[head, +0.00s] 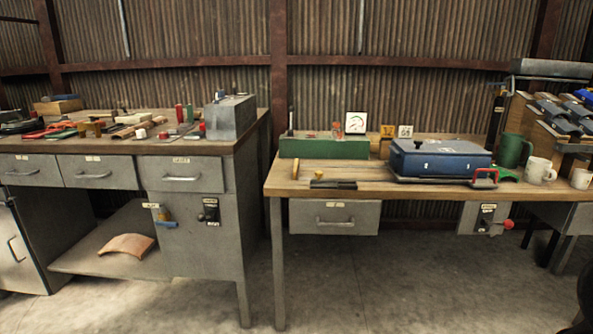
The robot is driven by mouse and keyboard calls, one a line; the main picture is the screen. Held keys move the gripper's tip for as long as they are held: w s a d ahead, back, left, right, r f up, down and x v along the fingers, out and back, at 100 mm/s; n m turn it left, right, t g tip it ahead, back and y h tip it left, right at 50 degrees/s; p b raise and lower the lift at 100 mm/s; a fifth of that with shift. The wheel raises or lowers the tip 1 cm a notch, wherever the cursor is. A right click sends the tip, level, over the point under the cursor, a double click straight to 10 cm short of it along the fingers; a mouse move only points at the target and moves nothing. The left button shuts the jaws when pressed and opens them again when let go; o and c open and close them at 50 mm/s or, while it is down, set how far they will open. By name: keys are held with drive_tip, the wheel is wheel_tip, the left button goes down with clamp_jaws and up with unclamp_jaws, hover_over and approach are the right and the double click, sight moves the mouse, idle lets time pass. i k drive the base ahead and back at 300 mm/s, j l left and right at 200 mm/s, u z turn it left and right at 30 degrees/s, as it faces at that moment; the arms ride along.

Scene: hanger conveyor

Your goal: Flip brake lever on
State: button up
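A lever with a red knob (507,224) sticks out to the right from a dark plate (487,215) on a grey box under the right bench. On the left bench's cabinet front are a black switch or lever (209,211) on a plate and a small blue-handled lever (166,224) below a brass fitting. Small labels are beside these controls, but they are too small to read, so I cannot tell which one is the brake lever. My gripper is not in view.
The right bench (380,178) holds a blue case (438,158), a green box (324,145) and mugs (539,170). The left bench (245,133) carries tools and a grey metal box (230,116). The concrete floor (370,285) in front is clear. A dark shape shows at the lower right edge.

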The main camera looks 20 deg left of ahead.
sight(509, 224)
drive_tip(key=i+l, duration=0.35)
drive_tip(key=i, duration=0.15)
drive_tip(key=i+l+z, duration=0.1)
drive_tip(key=i+l, duration=0.25)
drive_tip(key=i, duration=0.15)
